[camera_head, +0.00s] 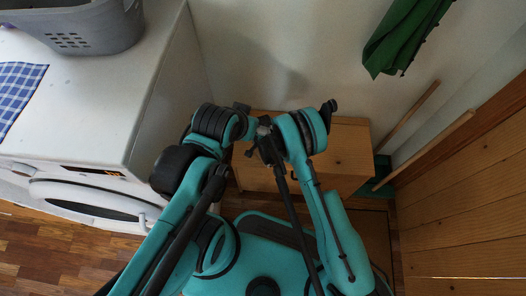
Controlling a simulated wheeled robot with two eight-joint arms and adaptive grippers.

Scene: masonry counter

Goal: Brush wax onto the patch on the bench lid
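A light wooden bench (346,152) stands against the wall beyond my arms. My two teal and black arms fold over its front and left part and hide much of its lid. No patch can be made out on the part of the lid that shows. Dark gripper-like parts (268,145) are bunched between the two arms above the bench; I cannot tell which arm they belong to or whether the fingers are open. No brush or wax container can be made out.
A white washing machine (95,110) stands left of the bench, with a grey basket (80,28) and blue checked cloth (18,88) on top. A closed green umbrella (404,38) hangs at upper right. Wooden sticks (410,118) lean right, beside a wooden panel (470,200).

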